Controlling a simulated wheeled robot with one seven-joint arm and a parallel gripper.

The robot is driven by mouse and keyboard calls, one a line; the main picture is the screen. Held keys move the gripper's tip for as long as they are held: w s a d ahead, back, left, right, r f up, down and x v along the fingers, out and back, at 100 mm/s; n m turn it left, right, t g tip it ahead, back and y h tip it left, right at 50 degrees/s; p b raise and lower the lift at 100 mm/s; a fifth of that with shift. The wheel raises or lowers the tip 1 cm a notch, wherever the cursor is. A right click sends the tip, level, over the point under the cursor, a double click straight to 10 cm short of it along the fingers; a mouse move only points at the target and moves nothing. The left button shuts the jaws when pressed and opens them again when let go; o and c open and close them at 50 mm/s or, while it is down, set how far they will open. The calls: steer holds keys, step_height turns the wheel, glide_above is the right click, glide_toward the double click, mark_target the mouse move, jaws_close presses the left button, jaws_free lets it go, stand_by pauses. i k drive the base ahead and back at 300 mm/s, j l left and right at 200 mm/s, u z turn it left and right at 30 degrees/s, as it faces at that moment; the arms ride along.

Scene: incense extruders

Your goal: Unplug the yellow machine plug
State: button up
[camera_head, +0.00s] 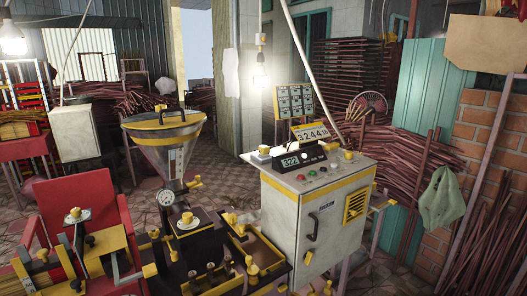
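I cannot single out the yellow machine plug with certainty among several small yellow parts. A yellow-topped part (348,155) sits at the right of the control cabinet's top, and a small pale and yellow part (263,151) sits at its back left. The light grey control cabinet (283,213) has a yellow band, a dark handle and a yellow vent. The extruder machine stands left of it, with a metal hopper (166,140), a round gauge and several yellow knobs. My gripper is not in view.
A red chair (84,198) stands at the left beside a yellow-edged press (105,252). Bundles of red sticks (390,155) fill the back and right. A green cloth (441,198) hangs by the brick wall (478,140). Tiled floor (225,170) shows behind the machine.

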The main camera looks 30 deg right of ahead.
mark_target(264, 150)
steer(key=i+l+u, duration=0.3)
steer(key=l, duration=0.45)
steer(key=i+l+u, duration=0.25)
steer(key=l, duration=0.5)
steer(key=l+u, duration=0.3)
steer(key=l, duration=0.45)
steer(key=i+l+u, duration=0.1)
steer(key=l+u, duration=0.2)
steer(key=l, duration=0.55)
